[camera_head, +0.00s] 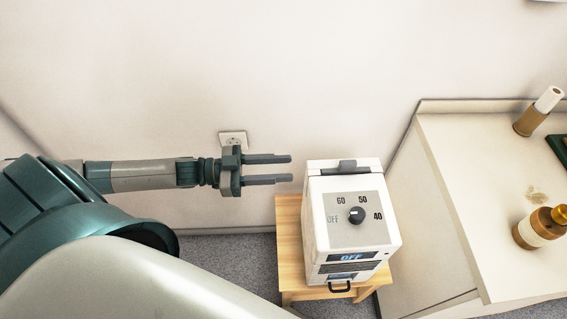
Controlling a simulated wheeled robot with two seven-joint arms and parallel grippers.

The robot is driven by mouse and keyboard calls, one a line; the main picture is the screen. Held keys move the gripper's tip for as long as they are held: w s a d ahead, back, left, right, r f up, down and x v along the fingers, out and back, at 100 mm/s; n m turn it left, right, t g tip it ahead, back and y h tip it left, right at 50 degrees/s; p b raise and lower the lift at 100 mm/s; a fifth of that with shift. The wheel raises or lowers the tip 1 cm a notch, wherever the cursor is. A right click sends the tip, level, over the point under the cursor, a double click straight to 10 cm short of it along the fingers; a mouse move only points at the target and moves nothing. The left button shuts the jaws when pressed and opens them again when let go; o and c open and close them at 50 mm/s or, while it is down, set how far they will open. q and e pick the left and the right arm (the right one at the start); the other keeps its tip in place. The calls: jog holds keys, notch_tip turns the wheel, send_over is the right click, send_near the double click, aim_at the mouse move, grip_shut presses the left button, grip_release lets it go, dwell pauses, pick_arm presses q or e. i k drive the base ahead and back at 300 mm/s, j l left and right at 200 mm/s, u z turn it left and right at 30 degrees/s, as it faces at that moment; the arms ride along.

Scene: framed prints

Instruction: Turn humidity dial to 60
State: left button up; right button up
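The humidity dial (356,215) is a dark round knob on the grey top panel of a white box-shaped humidifier (315,231). The marks OFF, 60, 50 and 40 stand around the knob, and a front display (351,257) reads OFF. A small light mark shows on the knob's left part, toward OFF. My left gripper (291,169) is open and empty, its two fingers pointing right. In the picture it is up and left of the dial, apart from it. My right gripper is not in view.
The humidifier stands on a small wooden stool (289,240). A pale counter (455,150) on the right bears a brown-and-white bottle (535,228) and a tan-and-white cylinder (537,112). A wall socket (232,138) is behind my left gripper.

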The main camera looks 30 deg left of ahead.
aim_at(357, 215)
jog(key=k+l, duration=0.15)
jog(key=l, duration=0.2)
jog(key=k+l, duration=0.15)
jog(key=l, duration=0.25)
jog(key=k+l, duration=0.2)
jog(key=l, duration=0.15)
jog(key=k+l, duration=0.15)
jog(key=l, duration=0.25)
jog(key=k+l, duration=0.15)
jog(key=l, duration=0.2)
